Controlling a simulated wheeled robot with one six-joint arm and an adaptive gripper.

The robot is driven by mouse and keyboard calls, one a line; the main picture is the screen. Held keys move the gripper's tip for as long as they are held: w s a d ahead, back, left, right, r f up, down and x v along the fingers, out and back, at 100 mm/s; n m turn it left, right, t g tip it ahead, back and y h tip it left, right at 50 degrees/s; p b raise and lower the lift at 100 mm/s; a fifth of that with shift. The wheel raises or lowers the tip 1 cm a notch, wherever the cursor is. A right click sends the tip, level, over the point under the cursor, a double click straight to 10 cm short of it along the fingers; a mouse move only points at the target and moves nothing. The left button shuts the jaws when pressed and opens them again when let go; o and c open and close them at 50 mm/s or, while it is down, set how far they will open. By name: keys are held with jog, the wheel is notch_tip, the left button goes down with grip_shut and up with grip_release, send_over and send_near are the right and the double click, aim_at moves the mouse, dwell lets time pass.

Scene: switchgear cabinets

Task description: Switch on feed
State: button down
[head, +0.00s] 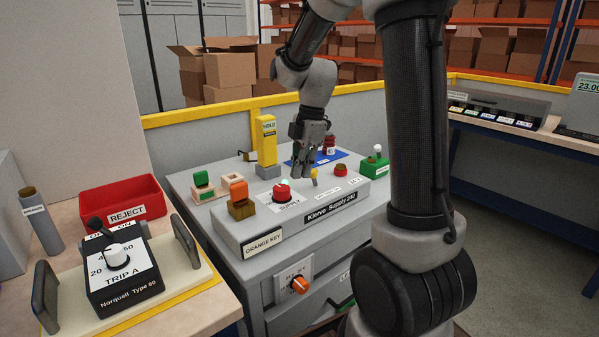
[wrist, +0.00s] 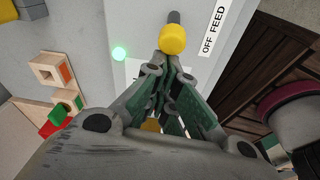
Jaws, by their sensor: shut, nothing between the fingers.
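The feed switch is a small toggle with a yellow knob (wrist: 172,39) on a dark stem. It stands on the grey panel beside a label reading OFF FEED (wrist: 213,30). In the head view the yellow knob (head: 314,173) shows just right of my fingertips, on the box marked Klervo Supply 240 (head: 330,207). My gripper (head: 301,173) points down over this box. In the wrist view my gripper (wrist: 173,62) has its fingertips together right by the knob, with nothing between them. Whether they touch the knob is unclear. A second label behind the fingers is mostly hidden.
A green lamp (wrist: 120,53) glows left of the switch.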

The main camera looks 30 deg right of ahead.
jog(key=d+y, duration=0.1)
jog(key=d+r+y, duration=0.1)
jog(key=y, duration=0.1)
jog(key=d+y, duration=0.1)
jog(key=shift+w+d+r+g+y, duration=0.15)
jog(key=shift+w+r+g+y, duration=0.05)
jog(key=shift+w+g+y, duration=0.2)
jog(key=shift+s, duration=0.1)
jog(key=shift+r, duration=0.15)
jog(key=shift+r, duration=0.65)
